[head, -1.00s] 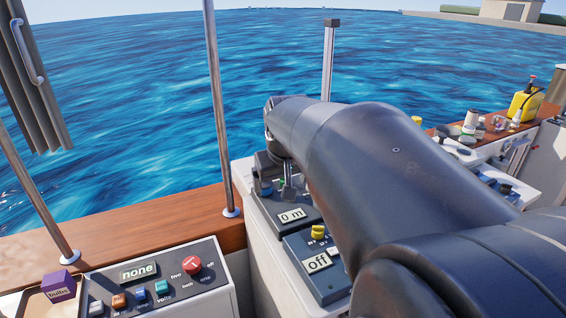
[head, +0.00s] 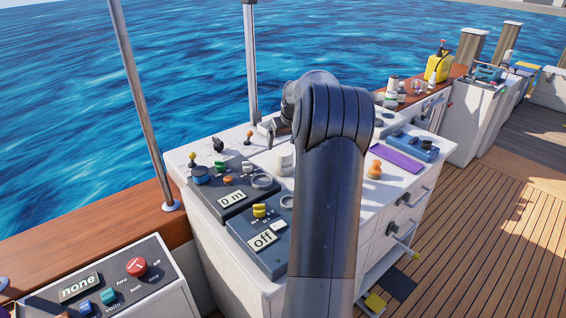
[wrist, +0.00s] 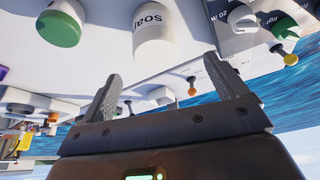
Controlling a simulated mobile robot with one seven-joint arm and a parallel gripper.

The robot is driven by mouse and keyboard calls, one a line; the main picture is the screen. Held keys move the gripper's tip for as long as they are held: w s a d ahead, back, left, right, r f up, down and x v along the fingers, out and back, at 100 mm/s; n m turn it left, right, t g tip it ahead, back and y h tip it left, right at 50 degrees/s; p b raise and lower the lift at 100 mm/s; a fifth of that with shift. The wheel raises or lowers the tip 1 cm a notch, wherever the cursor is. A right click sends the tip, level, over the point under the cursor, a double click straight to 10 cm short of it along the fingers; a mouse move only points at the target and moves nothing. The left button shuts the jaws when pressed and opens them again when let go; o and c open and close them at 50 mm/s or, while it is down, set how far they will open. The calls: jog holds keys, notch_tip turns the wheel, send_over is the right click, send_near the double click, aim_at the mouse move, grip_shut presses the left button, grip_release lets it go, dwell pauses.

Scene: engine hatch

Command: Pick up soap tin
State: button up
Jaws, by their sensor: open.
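The soap tin (wrist: 155,36) is a white cylinder with dark "soa" lettering at the top of the wrist view, partly cut off by the edge. In the head view a white round tin (head: 284,160) beside my arm looks like the same one, though no label is readable. My gripper (wrist: 162,70) is open and empty, its two fingers spread below the tin in the wrist picture. The tin is beyond the fingertips and not clasped. In the head view my arm hides most of the gripper and part of the worktop.
A white jar with a green lid (wrist: 60,26) is beside the tin in the wrist view. A dark control panel (head: 232,195) with knobs lies near it. A purple pad (head: 396,160) and an orange knob-like item (head: 374,170) lie right of my arm.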

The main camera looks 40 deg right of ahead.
aim_at(283, 153)
jog(key=shift+d+f, duration=0.25)
jog(key=x, duration=0.5)
jog(key=shift+w+f, duration=0.1)
jog(key=shift+f, duration=0.05)
jog(key=x, duration=0.5)
jog(key=shift+d+f, duration=0.1)
jog(key=shift+d, duration=0.15)
jog(key=c, duration=1.2)
jog(key=shift+c, duration=0.5)
